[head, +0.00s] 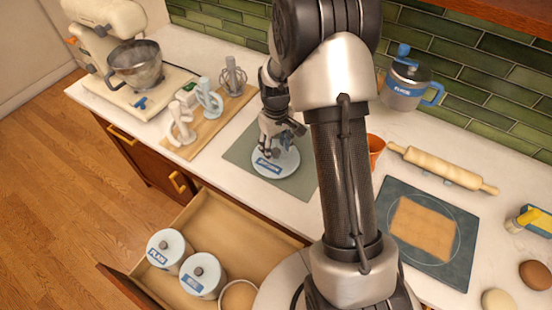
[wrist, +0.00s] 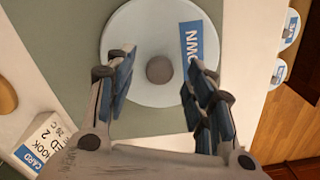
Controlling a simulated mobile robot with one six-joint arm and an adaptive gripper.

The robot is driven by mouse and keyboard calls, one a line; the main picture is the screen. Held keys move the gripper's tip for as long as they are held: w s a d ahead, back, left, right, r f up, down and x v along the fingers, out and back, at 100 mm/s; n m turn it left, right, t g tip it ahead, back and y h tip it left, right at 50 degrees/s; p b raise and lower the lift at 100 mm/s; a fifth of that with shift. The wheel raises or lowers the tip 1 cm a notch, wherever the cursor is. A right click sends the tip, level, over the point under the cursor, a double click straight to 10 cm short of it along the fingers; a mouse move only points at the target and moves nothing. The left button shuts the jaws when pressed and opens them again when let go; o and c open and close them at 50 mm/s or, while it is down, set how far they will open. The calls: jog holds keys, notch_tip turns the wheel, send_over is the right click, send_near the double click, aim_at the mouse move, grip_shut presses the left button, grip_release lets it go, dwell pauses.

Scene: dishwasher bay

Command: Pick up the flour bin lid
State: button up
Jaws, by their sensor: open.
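The bin lid (head: 287,163) is a round white disc with a blue label, lying flat on a grey-green mat (head: 238,152) on the counter. In the wrist view the lid (wrist: 143,31) shows its dark round knob (wrist: 159,69) near the middle. My gripper (head: 275,145) is just above the lid, with its fingers apart. In the wrist view my gripper (wrist: 158,76) has one finger on each side of the knob, with a visible gap on both sides. I cannot tell the exact height of the fingertips over the lid.
An open drawer (head: 190,216) below holds two lidded canisters (head: 166,248) and an uncovered round bin (head: 238,296). Mixer attachments on a board (head: 238,105) and a stand mixer (head: 112,40) are left. An orange cup (head: 376,150) and rolling pin (head: 443,168) are right.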

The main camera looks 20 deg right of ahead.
notch_tip(320, 180, down, 2)
jog(key=shift+f, duration=0.15)
jog(key=shift+c, duration=0.4)
grip_shut()
